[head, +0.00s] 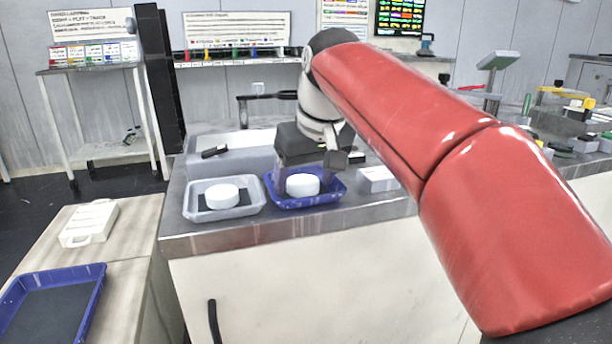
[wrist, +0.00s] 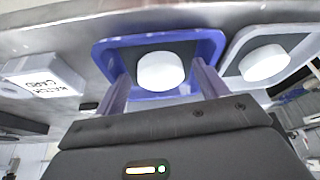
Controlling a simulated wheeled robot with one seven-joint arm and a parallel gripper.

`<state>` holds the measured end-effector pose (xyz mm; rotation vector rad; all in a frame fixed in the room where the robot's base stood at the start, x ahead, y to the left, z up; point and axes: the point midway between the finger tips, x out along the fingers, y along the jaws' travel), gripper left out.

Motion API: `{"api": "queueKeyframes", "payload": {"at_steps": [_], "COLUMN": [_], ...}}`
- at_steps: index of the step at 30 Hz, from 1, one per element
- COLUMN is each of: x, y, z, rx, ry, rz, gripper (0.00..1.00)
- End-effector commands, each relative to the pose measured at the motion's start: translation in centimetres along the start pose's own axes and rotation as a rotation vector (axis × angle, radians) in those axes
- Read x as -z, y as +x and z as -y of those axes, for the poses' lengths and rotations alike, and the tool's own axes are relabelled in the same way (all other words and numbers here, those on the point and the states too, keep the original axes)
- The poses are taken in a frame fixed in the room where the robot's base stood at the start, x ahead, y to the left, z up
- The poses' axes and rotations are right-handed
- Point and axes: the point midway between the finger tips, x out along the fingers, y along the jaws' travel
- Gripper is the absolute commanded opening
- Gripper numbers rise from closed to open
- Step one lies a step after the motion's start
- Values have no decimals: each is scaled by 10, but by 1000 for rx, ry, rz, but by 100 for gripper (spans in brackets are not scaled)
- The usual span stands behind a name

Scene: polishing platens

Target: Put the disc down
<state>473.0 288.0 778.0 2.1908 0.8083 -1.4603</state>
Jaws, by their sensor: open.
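A white disc (head: 302,185) lies in a blue tray (head: 330,194) on the grey counter. It also shows in the wrist view (wrist: 161,71), inside the blue tray (wrist: 104,58). My gripper (head: 307,180) is open over the blue tray, and in the wrist view its fingers (wrist: 160,84) stand on both sides of the disc, with gaps between. A second white disc (head: 223,196) lies in a clear-grey tray (head: 196,212) to the left, and it shows at the right in the wrist view (wrist: 263,64).
A white labelled box (head: 376,180) stands right of the blue tray. A sink (head: 237,141) is behind. An empty blue tray (head: 92,284) and a white handled holder (head: 88,224) lie on the lower left bench. The counter's front edge is close to the trays.

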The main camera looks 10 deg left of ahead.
Motion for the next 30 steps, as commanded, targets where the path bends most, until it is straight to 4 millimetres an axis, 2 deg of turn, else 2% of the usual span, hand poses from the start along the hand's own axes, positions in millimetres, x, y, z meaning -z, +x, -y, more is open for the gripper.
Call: {"api": "queueKeyframes", "payload": {"at_steps": [5,12,18,24,30], "x": [2,3,3,2,1], "y": [-15,-67,-104,-121,-123], "z": [0,-1,0,0,0], "rx": [0,-1,-1,-1,0], "ry": [0,1,1,1,1], "rz": [-2,-4,-2,0,0], "gripper": [73,73,73,73,73]}}
